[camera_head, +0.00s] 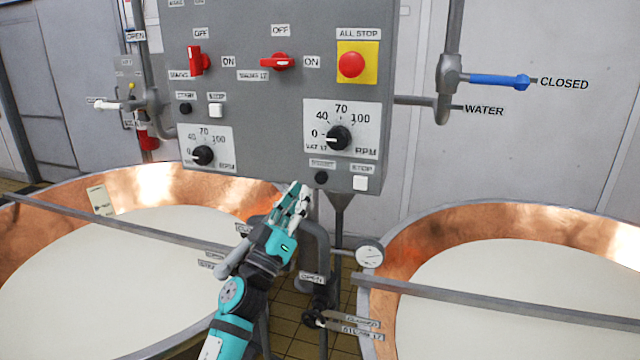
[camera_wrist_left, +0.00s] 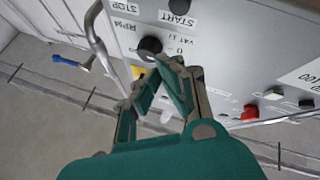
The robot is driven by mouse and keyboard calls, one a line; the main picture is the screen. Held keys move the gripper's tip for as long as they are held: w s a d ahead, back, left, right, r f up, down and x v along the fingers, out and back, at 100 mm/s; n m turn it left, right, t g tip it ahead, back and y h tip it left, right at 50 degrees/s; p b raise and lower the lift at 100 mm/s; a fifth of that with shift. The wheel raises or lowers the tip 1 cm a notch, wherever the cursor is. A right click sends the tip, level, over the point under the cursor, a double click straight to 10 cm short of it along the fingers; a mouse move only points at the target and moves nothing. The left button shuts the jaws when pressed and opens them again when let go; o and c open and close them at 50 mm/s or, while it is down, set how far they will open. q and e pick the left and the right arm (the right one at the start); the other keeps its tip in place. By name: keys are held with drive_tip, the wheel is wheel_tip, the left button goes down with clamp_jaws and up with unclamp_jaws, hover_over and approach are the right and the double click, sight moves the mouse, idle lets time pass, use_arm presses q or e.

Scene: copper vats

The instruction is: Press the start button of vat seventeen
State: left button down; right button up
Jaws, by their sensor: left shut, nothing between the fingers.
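The start button (camera_head: 321,177) is a small black round button low on the grey control panel (camera_head: 245,110), under its label and left of the white stop button (camera_head: 360,183). It belongs to the right column, whose dial reads vat 17. In the left wrist view the start button (camera_wrist_left: 181,4) shows only partly at the top edge. My left gripper (camera_head: 299,190) is shut and empty, just below and left of the start button. I cannot tell how far its fingertips are from the panel. In the left wrist view the closed fingertips (camera_wrist_left: 168,62) overlap the panel near the black dial knob.
Above the button sit the RPM knob (camera_head: 339,138), a red switch (camera_head: 277,62) and the red all-stop button (camera_head: 351,64). Copper vats with white liquid stand left (camera_head: 150,187) and right (camera_head: 405,240). A blue-handled valve (camera_head: 500,82) is at right.

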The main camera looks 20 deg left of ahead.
sight(321, 178)
use_arm(q)
drive_tip(key=w+b, duration=0.3)
drive_tip(key=w, duration=0.3)
drive_tip(key=shift+w+d, duration=0.15)
drive_tip(key=shift+w, duration=0.2)
drive_tip(key=shift+w, duration=0.1)
idle(1.0)
drive_tip(key=shift+w, duration=0.35)
drive_tip(key=shift+w+b, duration=0.4)
drive_tip(key=shift+w, duration=0.05)
idle(0.7)
idle(0.4)
drive_tip(key=shift+s+p, duration=0.85)
drive_tip(key=shift+s, duration=0.05)
drive_tip(key=shift+f, duration=0.1)
